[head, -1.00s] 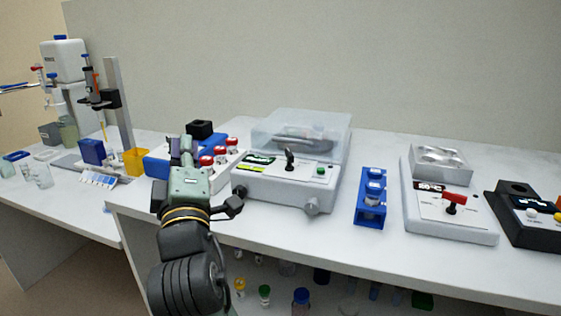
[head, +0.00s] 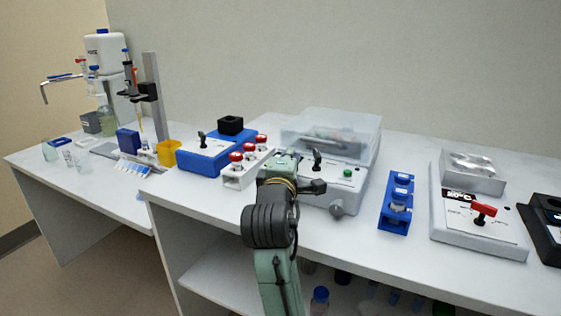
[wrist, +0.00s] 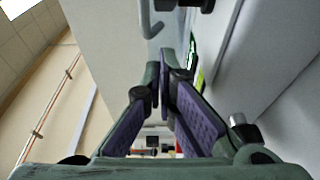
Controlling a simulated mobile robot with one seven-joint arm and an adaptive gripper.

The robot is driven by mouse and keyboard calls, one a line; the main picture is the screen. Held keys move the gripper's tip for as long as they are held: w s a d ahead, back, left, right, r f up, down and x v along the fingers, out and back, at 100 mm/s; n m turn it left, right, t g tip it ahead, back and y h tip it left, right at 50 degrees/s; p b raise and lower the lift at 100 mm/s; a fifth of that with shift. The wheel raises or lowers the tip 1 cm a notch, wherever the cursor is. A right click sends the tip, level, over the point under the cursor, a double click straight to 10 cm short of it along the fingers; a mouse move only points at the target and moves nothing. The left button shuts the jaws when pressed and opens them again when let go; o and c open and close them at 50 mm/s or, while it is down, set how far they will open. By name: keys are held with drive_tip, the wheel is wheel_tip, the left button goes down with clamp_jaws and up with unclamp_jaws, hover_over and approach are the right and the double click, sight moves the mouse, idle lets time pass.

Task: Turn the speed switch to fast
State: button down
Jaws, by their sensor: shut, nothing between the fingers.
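A white centrifuge-like device (head: 350,177) with a clear lid (head: 345,128) stands mid-bench. Its sloped front panel carries a black lever switch (head: 317,160) and a green button (head: 347,173). A blue device (head: 226,158) to its left carries another black lever switch (head: 203,139). The labels are too small to read, so I cannot tell which is the speed switch. My gripper (head: 284,156) is shut and empty, left of the centrifuge's lever and in front of its panel's left part, which it hides. In the wrist view my gripper's fingers (wrist: 171,62) meet, with a green display (wrist: 193,52) beside them.
A white rack with red-capped vials (head: 235,178) stands close left of my gripper. A blue tube rack (head: 385,214) and a heater with a red lever (head: 483,210) stand to the right. A grey knob (head: 337,207) juts from the centrifuge's front.

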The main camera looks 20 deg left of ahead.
sight(303, 168)
drive_tip(key=shift+w+d, duration=0.3)
drive_tip(key=shift+d, duration=0.3)
drive_tip(key=shift+w+d, duration=0.25)
drive_tip(key=shift+d, duration=0.35)
drive_tip(key=shift+w+d+m+t+h+p, duration=0.1)
drive_tip(key=shift+w+m+t+h+p, duration=0.2)
drive_tip(key=shift+h, duration=0.35)
drive_tip(key=shift+w+d+m+h+p, duration=0.1)
drive_tip(key=shift+m+h+p, duration=0.2)
drive_tip(key=shift+m+h, duration=0.3)
drive_tip(key=shift+w+r+m+h+p, duration=0.1)
drive_tip(key=shift+w+m+h+p, duration=0.1)
drive_tip(key=shift+m+h+p, duration=0.7)
drive_tip(key=shift+w+n+h, duration=0.1)
drive_tip(key=shift+n+h, duration=0.15)
drive_tip(key=shift+n, duration=0.05)
drive_tip(key=shift+w+a, duration=0.2)
drive_tip(key=shift+p, duration=0.3)
